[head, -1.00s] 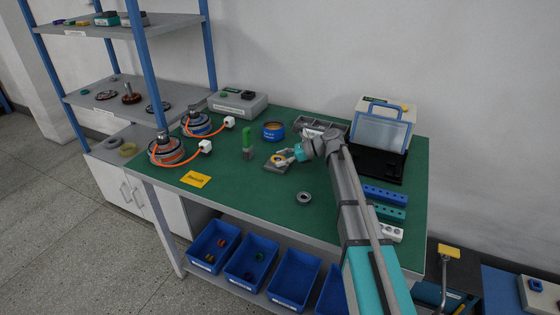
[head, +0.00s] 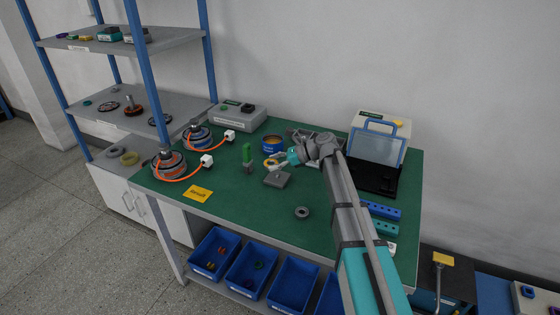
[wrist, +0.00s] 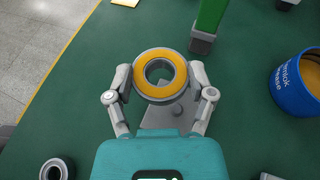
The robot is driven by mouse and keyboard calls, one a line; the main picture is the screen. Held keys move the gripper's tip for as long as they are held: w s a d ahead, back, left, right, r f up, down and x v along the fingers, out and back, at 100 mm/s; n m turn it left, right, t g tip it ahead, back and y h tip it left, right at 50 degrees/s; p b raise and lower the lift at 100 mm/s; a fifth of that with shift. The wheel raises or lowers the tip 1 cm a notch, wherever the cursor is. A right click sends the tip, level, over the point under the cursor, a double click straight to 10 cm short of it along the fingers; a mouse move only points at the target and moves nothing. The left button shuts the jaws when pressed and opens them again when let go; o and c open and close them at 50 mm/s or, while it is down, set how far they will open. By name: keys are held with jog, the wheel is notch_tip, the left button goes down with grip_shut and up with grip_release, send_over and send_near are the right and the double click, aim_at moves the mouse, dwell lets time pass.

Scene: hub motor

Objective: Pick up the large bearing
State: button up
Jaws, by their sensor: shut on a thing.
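The large bearing, a ring with an orange-yellow face and grey rims (wrist: 140,73), is between the two fingers of my gripper (wrist: 160,80) in the wrist view. The fingers are shut on it from both sides, and its open hole faces the camera. In the head view my gripper (head: 272,162) holds the bearing above and behind a flat grey block (head: 278,180) on the green table. The block also shows under the bearing in the wrist view (wrist: 165,118), partly hidden by the bearing and gripper.
A green upright piece (head: 246,153) stands left of my gripper, and a blue grease tin (head: 272,145) stands behind. A smaller grey ring (head: 302,212) lies in front on the green table (head: 240,215). Motors with orange cables (head: 170,165) stand farther left.

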aim_at(268, 166)
jog(key=r+p, duration=0.1)
jog(key=s+a+r+p, duration=0.2)
jog(key=shift+r, duration=0.35)
jog(key=s+a+r+p, duration=0.3)
jog(key=s+a, duration=0.3)
jog(key=shift+a+r, duration=0.1)
jog(key=shift+a, duration=0.05)
jog(key=shift+r, duration=0.1)
